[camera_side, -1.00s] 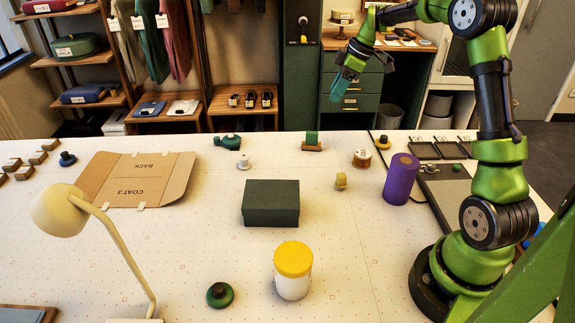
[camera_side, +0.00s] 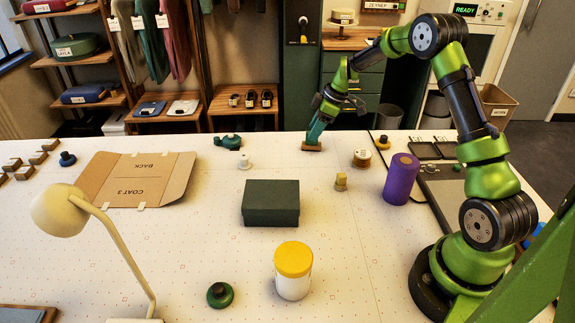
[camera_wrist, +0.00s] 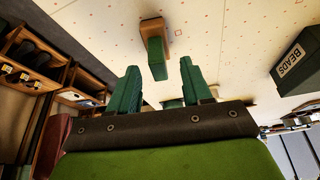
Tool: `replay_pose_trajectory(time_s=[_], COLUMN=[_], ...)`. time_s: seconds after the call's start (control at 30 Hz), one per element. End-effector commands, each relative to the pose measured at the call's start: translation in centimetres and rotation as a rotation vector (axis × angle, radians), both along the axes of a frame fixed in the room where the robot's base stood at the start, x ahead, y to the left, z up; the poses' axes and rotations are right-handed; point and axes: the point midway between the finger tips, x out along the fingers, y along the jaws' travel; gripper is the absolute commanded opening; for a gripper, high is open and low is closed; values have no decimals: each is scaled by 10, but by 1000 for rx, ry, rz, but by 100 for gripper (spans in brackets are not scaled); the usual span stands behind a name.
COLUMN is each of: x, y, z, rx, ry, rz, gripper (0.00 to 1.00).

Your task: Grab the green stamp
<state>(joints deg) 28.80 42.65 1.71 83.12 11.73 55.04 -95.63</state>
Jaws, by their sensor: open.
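The green stamp, a green block on a flat brown base (camera_side: 312,148), stands on the white table near its far edge. The side view shows mostly its base, since my fingers cover the green part. In the wrist view the green block (camera_wrist: 157,62) lies ahead, in line with the gap between my fingers. My gripper (camera_side: 313,134) is open and points down over the stamp. In the wrist view its two green fingers (camera_wrist: 158,70) are spread with a gap on each side of the block. I cannot tell how deep the block sits between them.
A teal-green item (camera_side: 229,142) and a white spool (camera_side: 244,161) lie to the left. A thread spool (camera_side: 361,158), a small tan block (camera_side: 341,181) and a purple cylinder (camera_side: 401,180) stand to the right. A dark green box (camera_side: 270,203) sits nearer, with clear table between.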

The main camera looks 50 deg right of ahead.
Motion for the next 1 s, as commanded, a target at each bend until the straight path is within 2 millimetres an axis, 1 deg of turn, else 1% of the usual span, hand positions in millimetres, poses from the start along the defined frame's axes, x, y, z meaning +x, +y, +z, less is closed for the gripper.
replay_pose_trajectory(time_s=[0.03, 0.1, 0.2, 0.47, 0.8, 1.0], x=[3, 6, 9, 10, 10, 10], y=[2, 4, 5, 5, 6, 5], z=[-9, -18, -25, -28, -27, -27], rx=[1, 0, 0, -1, 0, -1], ry=[4, 3, 1, -1, 0, -1], rz=[2, 3, 1, 1, 0, 1], gripper=[49, 49, 49, 49, 0, 0])
